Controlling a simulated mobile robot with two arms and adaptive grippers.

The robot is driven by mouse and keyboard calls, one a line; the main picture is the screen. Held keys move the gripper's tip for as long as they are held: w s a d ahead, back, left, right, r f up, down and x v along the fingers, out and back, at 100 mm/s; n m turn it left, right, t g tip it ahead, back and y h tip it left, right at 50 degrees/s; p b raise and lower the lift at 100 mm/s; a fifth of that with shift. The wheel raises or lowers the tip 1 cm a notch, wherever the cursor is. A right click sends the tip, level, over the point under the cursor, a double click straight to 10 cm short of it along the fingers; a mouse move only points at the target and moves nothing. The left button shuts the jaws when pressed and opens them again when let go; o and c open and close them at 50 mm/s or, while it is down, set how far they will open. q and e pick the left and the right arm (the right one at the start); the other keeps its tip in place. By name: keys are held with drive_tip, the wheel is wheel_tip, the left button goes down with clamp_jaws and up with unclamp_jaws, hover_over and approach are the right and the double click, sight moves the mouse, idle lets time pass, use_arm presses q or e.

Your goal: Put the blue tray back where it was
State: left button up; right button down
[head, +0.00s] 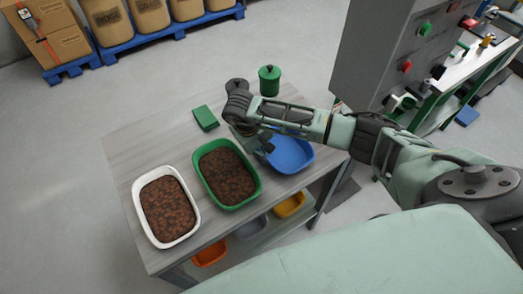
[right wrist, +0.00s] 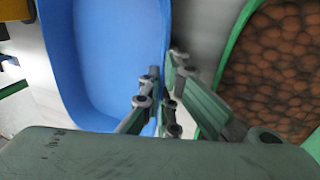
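The blue tray (head: 290,154) is at the right end of the grey table (head: 150,135); I cannot tell whether it rests on the top or is slightly raised. It looks empty in the right wrist view (right wrist: 105,55). My right gripper (head: 262,143) is at the tray's left side. In the right wrist view its fingers (right wrist: 163,78) straddle the tray's rim, one inside and one outside, and look closed on it. My left gripper is not in view.
A green tray (head: 257,193) and a white tray (head: 196,222), both full of brown pieces, stand to the left. A green box (head: 206,118) and a green canister (head: 269,81) are behind. Orange (head: 209,255), grey and yellow (head: 289,206) trays sit on the lower shelf. A grey control cabinet (head: 385,50) stands right.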

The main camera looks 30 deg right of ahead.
drive_tip(key=shift+f, duration=0.2)
drive_tip(key=c, duration=2)
unclamp_jaws()
drive_tip(key=shift+r, duration=0.1)
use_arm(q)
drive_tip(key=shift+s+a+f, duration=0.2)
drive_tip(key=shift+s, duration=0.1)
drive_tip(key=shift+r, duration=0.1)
